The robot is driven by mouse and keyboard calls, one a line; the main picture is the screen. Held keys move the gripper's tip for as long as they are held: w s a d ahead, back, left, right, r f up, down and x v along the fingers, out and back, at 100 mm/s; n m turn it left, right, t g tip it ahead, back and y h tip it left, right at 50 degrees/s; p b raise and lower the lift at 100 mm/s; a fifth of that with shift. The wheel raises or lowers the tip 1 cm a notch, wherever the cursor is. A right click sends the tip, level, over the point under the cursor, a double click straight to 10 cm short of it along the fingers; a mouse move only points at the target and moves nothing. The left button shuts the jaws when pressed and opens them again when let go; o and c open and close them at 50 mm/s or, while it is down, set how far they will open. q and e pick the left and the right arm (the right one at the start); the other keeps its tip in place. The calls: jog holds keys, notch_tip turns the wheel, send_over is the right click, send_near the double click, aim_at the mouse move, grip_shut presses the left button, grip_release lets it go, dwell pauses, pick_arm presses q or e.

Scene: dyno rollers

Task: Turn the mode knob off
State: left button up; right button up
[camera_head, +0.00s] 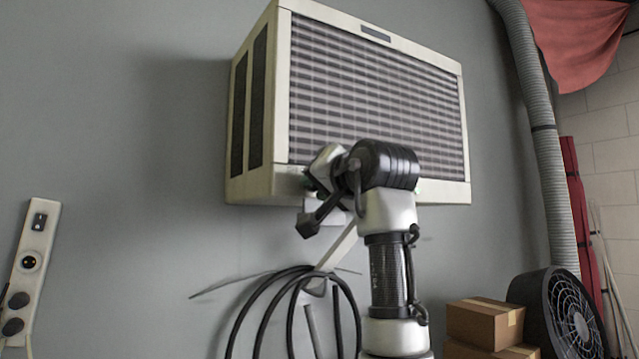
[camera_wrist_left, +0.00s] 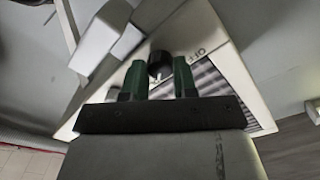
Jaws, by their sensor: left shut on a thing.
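A beige wall-mounted unit with a slatted grille (camera_head: 375,95) hangs on the grey wall. In the left wrist view, a dark round knob (camera_wrist_left: 160,66) sits on its pale front strip, beside an "OFF" marking. The two green fingers of my left gripper (camera_wrist_left: 159,78) stand on either side of this knob and are shut on it. In the head view, my left arm reaches up to the unit's lower edge and hides the knob and the fingertips. The knob's exact pointer direction cannot be told. My right gripper is in neither view.
Black cable loops (camera_head: 290,310) hang below the unit. A socket strip (camera_head: 35,260) is on the wall at left. At lower right are cardboard boxes (camera_head: 485,322) and a black fan (camera_head: 560,312), with a grey duct (camera_head: 545,150) behind.

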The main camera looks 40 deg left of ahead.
pick_arm(q)
jog(key=shift+n, duration=0.3)
jog(key=n, duration=1.9)
jog(key=shift+w+n+g, duration=0.15)
jog(key=shift+n+g, duration=0.15)
jog(key=shift+n, duration=0.1)
dwell(0.4)
jog(key=o, duration=0.9)
jog(key=shift+o, duration=0.2)
jog(key=shift+d, duration=0.1)
